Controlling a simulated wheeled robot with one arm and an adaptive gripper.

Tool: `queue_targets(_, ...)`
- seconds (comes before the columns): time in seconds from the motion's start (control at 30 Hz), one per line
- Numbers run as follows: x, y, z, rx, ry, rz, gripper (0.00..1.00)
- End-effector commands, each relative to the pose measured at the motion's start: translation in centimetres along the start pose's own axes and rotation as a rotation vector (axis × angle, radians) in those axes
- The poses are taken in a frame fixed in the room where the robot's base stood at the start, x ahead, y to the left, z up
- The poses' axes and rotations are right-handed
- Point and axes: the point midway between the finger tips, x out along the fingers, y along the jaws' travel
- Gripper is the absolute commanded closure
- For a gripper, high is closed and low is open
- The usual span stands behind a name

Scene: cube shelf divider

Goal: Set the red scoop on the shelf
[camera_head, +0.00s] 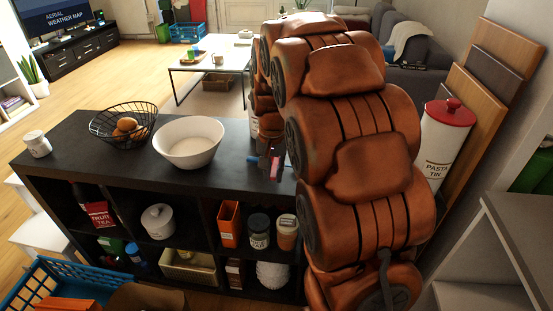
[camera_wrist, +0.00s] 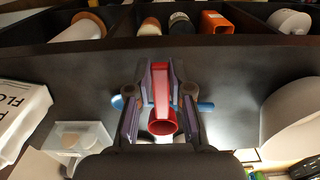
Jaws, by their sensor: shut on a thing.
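The red scoop (camera_wrist: 162,122) is between the fingers of my gripper (camera_wrist: 160,88) in the wrist view, and the fingers are shut on it. Its open round end faces the wrist camera. The black cube shelf (camera_head: 110,150) has a dark flat top and open compartments. In the head view my gripper (camera_head: 268,163) is low over the right part of that top, right of the white bowl (camera_head: 188,142), with a bit of red showing. My arm hides much of this area. I cannot tell whether the scoop touches the top.
A wire basket (camera_head: 124,122) and a white jar (camera_head: 37,144) stand left on the top. The compartments hold an orange box (camera_head: 229,223), jars and a white pot (camera_head: 158,221). A blue crate (camera_head: 70,283) is in front.

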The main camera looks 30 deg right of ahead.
Motion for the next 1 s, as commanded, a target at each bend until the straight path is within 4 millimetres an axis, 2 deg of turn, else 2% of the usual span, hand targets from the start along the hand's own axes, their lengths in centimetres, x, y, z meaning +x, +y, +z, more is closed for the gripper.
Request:
queue_targets(0.1,0.2,-0.1,-1.9,0.000,0.000,-0.001,1.00)
queue_targets(0.6,0.9,-0.4,-8.6,0.000,-0.001,0.000,1.00)
queue_targets(1.0,1.0,-0.5,-10.2,-0.001,0.001,-0.001,1.00)
